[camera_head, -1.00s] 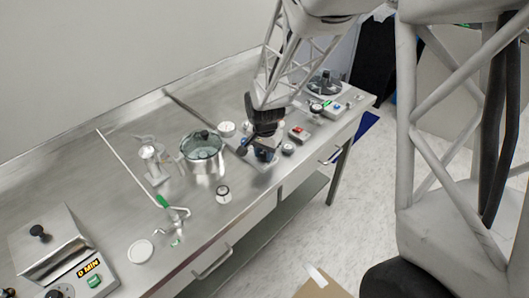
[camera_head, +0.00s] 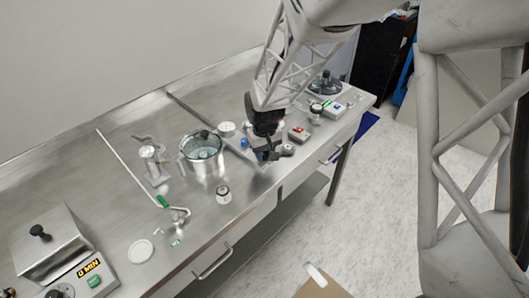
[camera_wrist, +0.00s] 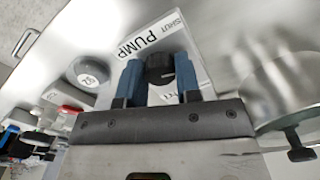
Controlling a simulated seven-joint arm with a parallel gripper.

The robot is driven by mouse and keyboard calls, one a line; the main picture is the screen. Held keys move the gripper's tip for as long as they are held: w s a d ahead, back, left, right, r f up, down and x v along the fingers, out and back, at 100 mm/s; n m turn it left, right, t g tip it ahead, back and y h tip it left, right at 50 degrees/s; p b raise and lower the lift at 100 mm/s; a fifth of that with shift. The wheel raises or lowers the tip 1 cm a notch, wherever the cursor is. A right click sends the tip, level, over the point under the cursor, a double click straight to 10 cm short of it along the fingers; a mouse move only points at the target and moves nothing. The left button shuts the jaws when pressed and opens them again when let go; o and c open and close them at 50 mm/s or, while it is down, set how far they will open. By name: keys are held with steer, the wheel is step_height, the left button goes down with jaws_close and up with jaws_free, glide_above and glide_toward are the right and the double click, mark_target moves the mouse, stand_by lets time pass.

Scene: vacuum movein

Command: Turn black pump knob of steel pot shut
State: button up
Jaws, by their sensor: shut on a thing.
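The black pump knob (camera_wrist: 160,68) sits in front of a white label reading PUMP and SHUT in the wrist view. My gripper (camera_wrist: 158,76) has its blue fingers on both sides of the knob and is shut on it. The knob's lower part is hidden by my gripper. In the head view my gripper (camera_head: 267,153) is low over the front of the steel bench, and it hides the knob there. A steel pot (camera_head: 204,170) with a glass lid stands to its left.
A grey round knob (camera_wrist: 86,73) is close to the left of my gripper in the wrist view. A shiny round metal thing (camera_wrist: 285,88) is on the right.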

mark_target(265, 153)
steer(key=shift+n, duration=1)
steer(key=o, duration=0.9)
steer(key=shift+r, duration=3.95)
